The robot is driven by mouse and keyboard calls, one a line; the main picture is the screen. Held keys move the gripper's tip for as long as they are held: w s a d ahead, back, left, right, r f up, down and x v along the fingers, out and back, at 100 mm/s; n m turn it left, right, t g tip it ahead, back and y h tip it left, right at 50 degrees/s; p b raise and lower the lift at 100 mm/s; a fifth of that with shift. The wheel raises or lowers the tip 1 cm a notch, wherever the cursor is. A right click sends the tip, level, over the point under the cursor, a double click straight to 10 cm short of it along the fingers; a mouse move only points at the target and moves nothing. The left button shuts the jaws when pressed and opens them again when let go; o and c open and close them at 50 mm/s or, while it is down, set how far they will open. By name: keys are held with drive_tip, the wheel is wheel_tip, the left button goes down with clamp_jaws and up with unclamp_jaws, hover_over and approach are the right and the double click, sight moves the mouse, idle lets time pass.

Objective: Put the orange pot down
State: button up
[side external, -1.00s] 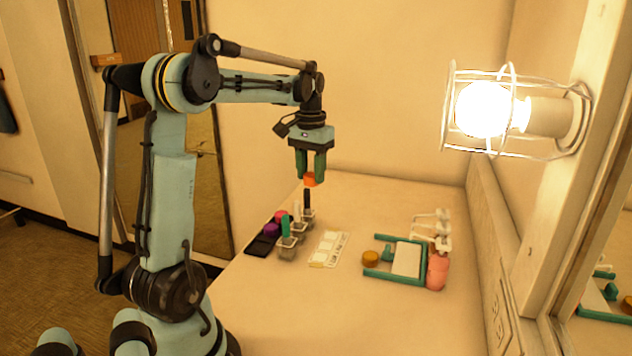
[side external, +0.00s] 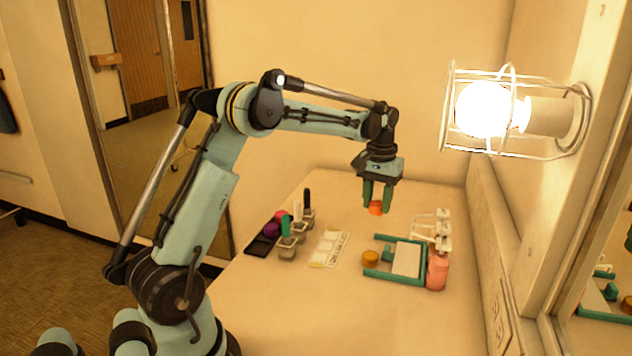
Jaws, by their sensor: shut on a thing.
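The orange pot (side external: 376,208) is small and bright orange. My gripper (side external: 377,200) has two green fingers and is shut on the pot, pointing straight down. The pot is held above the table, in the picture just above the green-edged frame. I cannot tell its exact height over the table.
A green-edged frame (side external: 385,274) with a pale panel lies on the table (side external: 300,320). A yellow-brown pot (side external: 370,258), a pink container (side external: 437,271) and a white rack (side external: 443,224) stand around it. A white palette (side external: 328,248), holders with upright tools (side external: 287,249) and a dark tray (side external: 262,244) are left. A caged lamp (side external: 487,110) glows at right.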

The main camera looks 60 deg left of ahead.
sight(373, 246)
wheel_tip(373, 246, down, 10)
drive_tip(key=shift+r, duration=0.2)
drive_tip(key=shift+f, duration=0.1)
idle(0.3)
drive_tip(key=o, duration=1)
drive_tip(key=shift+o, duration=0.2)
